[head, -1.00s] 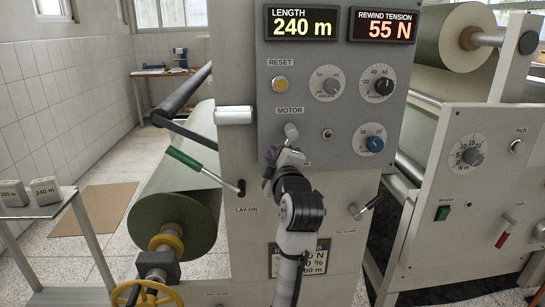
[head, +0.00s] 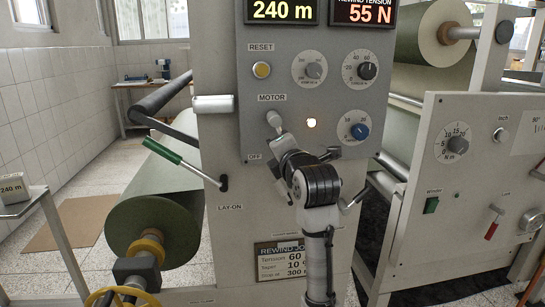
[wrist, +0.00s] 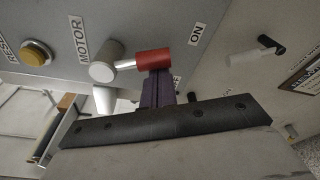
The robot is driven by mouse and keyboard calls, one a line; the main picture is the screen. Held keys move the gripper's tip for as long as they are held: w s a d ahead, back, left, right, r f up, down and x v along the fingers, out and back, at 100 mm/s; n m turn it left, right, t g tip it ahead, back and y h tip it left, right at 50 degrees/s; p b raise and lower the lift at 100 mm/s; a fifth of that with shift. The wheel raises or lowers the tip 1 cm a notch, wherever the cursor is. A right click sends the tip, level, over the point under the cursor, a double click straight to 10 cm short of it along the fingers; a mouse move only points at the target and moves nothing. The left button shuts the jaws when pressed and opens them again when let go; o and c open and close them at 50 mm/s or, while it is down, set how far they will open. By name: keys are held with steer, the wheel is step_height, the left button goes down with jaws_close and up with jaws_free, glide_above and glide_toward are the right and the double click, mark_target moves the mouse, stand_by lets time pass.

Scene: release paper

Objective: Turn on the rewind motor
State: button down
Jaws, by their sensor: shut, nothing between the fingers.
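The motor switch (head: 274,119) is on the grey control panel under the MOTOR label. In the wrist view its silver hub (wrist: 106,66) carries a lever with a red tip (wrist: 153,61) pointing toward the ON label (wrist: 196,34). The small lamp (head: 311,122) right of the switch glows. My gripper (head: 280,146) is just below the switch in the head view and partly hides the lever. In the wrist view the closed dark fingers (wrist: 157,88) sit against or very close to the red tip; contact is hard to tell. The fingers hold nothing.
A yellow reset button (head: 261,70) and several dials surround the switch, including a blue knob (head: 360,131). A green-handled lay-on lever (head: 165,152) sticks out at left. A large green roll (head: 150,225) stands lower left. A second cabinet (head: 500,220) is at right.

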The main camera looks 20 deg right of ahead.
steer(key=shift+s+d+n+b, duration=0.15)
steer(key=shift+d+n+b, duration=0.15)
steer(key=shift+d, duration=0.15)
steer(key=shift+d+r, duration=0.15)
steer(key=shift+r, duration=0.05)
stand_by(0.3)
steer(key=w+a+f+b, duration=0.2)
steer(key=a+f, duration=0.1)
steer(key=shift+a, duration=0.2)
steer(key=s+a+r+b, duration=0.1)
steer(key=s, duration=0.9)
steer(key=shift+r+b, duration=0.25)
steer(key=shift+b, duration=0.15)
steer(key=shift+s+a, duration=0.1)
